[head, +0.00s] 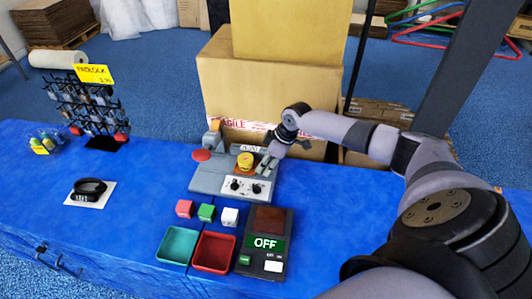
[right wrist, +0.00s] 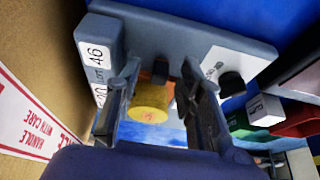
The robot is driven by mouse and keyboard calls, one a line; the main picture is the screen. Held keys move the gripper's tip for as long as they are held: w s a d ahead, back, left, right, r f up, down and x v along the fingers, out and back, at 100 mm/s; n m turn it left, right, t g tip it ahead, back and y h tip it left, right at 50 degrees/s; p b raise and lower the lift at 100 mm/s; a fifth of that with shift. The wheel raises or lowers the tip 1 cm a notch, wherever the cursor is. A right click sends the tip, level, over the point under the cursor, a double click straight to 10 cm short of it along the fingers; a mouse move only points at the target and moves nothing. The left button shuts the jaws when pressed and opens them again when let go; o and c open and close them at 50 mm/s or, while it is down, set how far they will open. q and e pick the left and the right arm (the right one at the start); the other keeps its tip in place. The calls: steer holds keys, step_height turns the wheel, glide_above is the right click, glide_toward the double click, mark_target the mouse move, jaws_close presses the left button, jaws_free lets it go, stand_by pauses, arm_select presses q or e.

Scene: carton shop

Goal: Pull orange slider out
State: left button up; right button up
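A grey control unit (head: 205,180) stands on the blue table, with a small orange part (head: 215,125) at its back left. I cannot tell for sure whether this is the slider. A yellow-orange round knob (head: 245,163) is on the unit; a yellow round part (right wrist: 148,112) shows between the fingers in the right wrist view. My right gripper (head: 265,163) is at the unit's right side, right of the knob. In the right wrist view its two fingers (right wrist: 162,95) are apart, with no grip visible. My left gripper is out of view.
A red disc (head: 201,155) and a white panel with black knobs (head: 241,187) are on the unit. Small cubes (head: 206,212), a teal tray (head: 178,244), a red tray (head: 214,252) and a scale (head: 265,241) stand in front. Cartons (head: 262,85) stand behind the table.

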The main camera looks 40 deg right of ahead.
steer(key=shift+r, duration=0.2)
steer(key=v, duration=1.1)
steer(key=shift+s+r, duration=0.2)
steer(key=shift+r, duration=0.05)
steer(key=shift+d, duration=0.1)
